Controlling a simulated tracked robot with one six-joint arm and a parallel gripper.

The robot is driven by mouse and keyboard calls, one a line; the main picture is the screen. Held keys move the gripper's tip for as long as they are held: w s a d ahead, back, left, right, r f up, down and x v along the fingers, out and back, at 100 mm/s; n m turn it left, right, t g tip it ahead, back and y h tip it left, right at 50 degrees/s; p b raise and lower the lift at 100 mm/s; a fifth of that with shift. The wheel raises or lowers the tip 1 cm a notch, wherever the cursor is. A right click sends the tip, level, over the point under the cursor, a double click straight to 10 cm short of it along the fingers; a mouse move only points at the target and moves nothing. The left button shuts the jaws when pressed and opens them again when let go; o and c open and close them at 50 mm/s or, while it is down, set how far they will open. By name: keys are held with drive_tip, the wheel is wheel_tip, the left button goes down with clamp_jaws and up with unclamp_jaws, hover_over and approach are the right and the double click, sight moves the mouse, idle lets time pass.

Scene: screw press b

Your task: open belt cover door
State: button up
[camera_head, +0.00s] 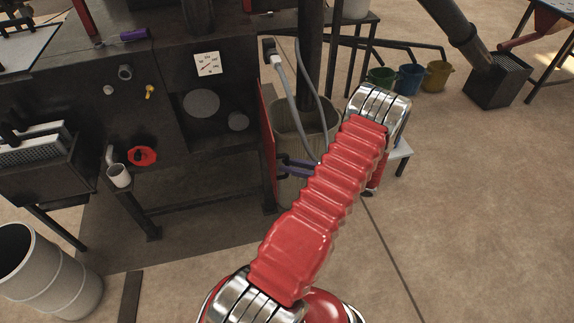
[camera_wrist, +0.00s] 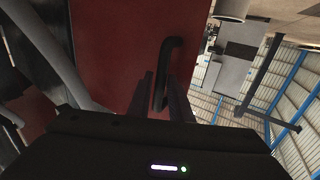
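The red belt cover door (camera_head: 267,130) stands swung out from the dark press, seen nearly edge-on in the head view. The opening beside it shows two grey round discs (camera_head: 201,103). In the wrist view the door's red face (camera_wrist: 112,45) fills the upper left and centre, with a dark bar handle (camera_wrist: 172,50) on it. My gripper (camera_wrist: 161,80) has one finger on each side of the handle and appears shut on it. In the head view my red arm hides most of the gripper and the handle.
A bin (camera_head: 292,120) and grey hoses (camera_head: 284,80) are just behind the door. A grey barrel (camera_head: 45,275) stands at lower left. Green, blue and yellow buckets (camera_head: 409,79) stand at the back right. The floor at right (camera_head: 480,210) is clear.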

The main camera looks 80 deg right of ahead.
drive_tip(key=s, duration=1.2)
drive_tip(key=shift+s+a, duration=0.25)
drive_tip(key=shift+a, duration=0.15)
